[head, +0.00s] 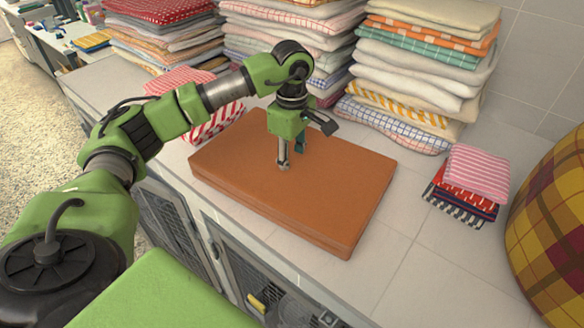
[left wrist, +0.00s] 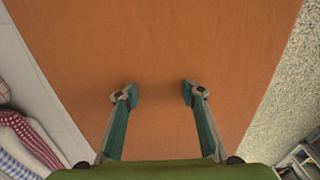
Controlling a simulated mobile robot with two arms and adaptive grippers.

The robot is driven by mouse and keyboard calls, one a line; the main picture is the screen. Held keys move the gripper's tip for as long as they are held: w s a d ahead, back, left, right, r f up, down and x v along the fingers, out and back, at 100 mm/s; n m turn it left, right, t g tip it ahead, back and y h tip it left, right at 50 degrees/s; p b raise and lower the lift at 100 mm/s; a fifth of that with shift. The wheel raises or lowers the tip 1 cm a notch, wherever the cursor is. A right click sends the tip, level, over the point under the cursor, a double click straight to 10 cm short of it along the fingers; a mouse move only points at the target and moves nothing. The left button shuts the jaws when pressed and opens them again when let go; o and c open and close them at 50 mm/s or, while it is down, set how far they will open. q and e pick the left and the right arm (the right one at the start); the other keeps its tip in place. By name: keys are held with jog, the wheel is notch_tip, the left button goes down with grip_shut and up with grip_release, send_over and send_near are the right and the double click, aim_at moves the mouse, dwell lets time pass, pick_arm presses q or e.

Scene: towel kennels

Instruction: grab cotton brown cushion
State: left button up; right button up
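The brown cushion (head: 300,190) lies flat on the tiled counter, a thick rectangular slab with a smooth orange-brown surface. My left gripper (head: 291,160) points straight down over the cushion's upper middle. In the left wrist view the brown cushion (left wrist: 160,50) fills most of the picture, and the two fingers of my left gripper (left wrist: 158,95) are spread apart with only cushion surface showing between them. The fingertips are at or just above the top face; I cannot tell whether they touch it. My right gripper is not in view.
Tall stacks of folded towels (head: 425,60) line the back of the counter. A small pile of red and pink cloths (head: 470,185) lies to the right, beside a yellow-and-maroon plaid round object (head: 550,225). Mesh kennel doors (head: 250,275) are below the front edge. Bare tiles (head: 410,255) lie right of the cushion.

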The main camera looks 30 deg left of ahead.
pick_arm(q)
grip_shut()
jog(key=shift+r, duration=0.1)
